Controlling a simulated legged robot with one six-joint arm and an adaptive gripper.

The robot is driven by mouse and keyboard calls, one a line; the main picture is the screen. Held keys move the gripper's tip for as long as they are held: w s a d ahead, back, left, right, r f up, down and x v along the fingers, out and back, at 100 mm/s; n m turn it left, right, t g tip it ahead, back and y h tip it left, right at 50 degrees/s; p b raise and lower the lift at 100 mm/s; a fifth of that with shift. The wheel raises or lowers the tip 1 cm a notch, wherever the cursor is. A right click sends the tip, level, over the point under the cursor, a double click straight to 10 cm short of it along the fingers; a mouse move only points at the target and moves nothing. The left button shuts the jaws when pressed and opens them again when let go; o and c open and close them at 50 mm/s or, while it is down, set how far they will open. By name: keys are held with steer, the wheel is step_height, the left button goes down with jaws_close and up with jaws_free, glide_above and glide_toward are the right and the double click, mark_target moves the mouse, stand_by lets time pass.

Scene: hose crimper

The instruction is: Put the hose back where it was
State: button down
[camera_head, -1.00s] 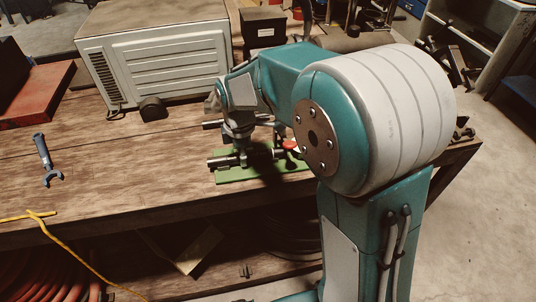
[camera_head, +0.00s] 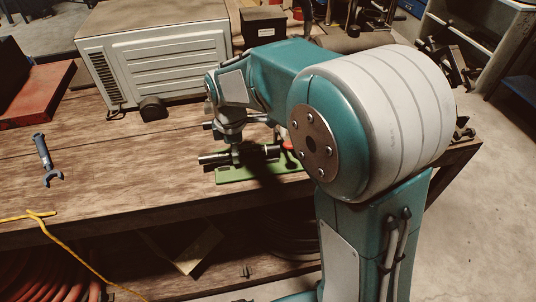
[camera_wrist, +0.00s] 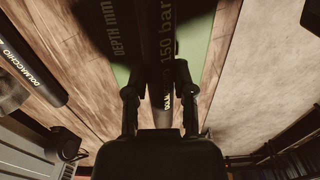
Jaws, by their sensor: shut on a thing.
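The hose is a short dark cylinder (camera_head: 214,159) with a metallic sheen, lying nearly level in the head view. My gripper (camera_head: 236,153) is closed around it from above. In the wrist view the black hose (camera_wrist: 164,45), lettered "150 bar", runs between the two fingers of my gripper (camera_wrist: 158,85). The green base (camera_head: 232,178) lies below the hose, which appears raised a little above it. My arm hides the right part of the base and whatever stands there, apart from a bit of red (camera_head: 288,145).
A second dark lettered cylinder (camera_wrist: 30,65) lies at the left in the wrist view. A blue-grey wrench (camera_head: 46,160) and a yellow cord (camera_head: 62,243) lie left on the wooden bench (camera_head: 120,180). A vented grey box (camera_head: 155,55) stands behind.

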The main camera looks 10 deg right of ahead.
steer(key=shift+r, duration=2.75)
steer(key=w+d, duration=0.2)
steer(key=w, duration=0.9)
steer(key=f, duration=0.5)
steer(key=shift+s+a+f, duration=0.1)
steer(key=shift+s+a, duration=0.05)
steer(key=shift+a, duration=0.25)
steer(key=shift+d+f, duration=0.1)
steer(key=shift+f, duration=1.75)
steer(key=shift+c, duration=2.3)
jaws_free()
steer(key=shift+f, duration=0.1)
